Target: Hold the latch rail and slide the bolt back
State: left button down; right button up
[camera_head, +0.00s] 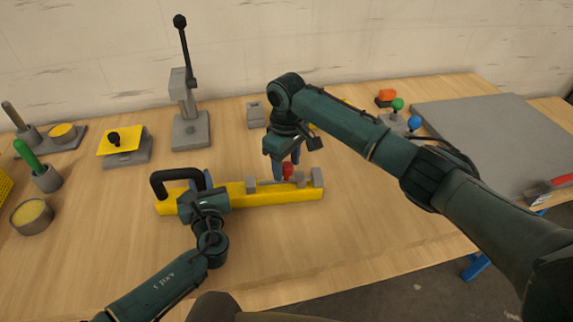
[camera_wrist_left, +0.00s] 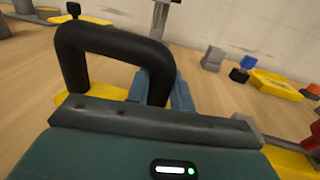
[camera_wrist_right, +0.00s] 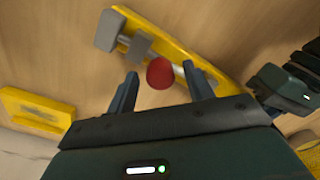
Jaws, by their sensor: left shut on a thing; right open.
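The latch rail (camera_head: 240,196) is a long yellow bar on the table with a black arched handle at its left end. My left gripper (camera_head: 205,180) is shut on the black handle (camera_wrist_left: 112,45). The bolt is a grey rod (camera_wrist_right: 145,47) on grey blocks along the rail's right half, with a red knob (camera_wrist_right: 160,73). My right gripper (camera_head: 287,170) is open above the rail; its fingers (camera_wrist_right: 162,88) stand on either side of the red knob, apart from it in the right wrist view. The knob (camera_head: 287,170) is partly hidden in the head view.
A lever press (camera_head: 190,125), a yellow-topped block (camera_head: 122,146) and a grey block (camera_head: 256,114) stand behind the rail. Cups and a green-handled tool (camera_head: 30,155) are at the left. A grey mat (camera_head: 480,130) lies at the right. The table in front of the rail is clear.

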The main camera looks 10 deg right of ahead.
jog(key=shift+f, duration=0.5)
grip_shut()
jog(key=shift+a, duration=0.1)
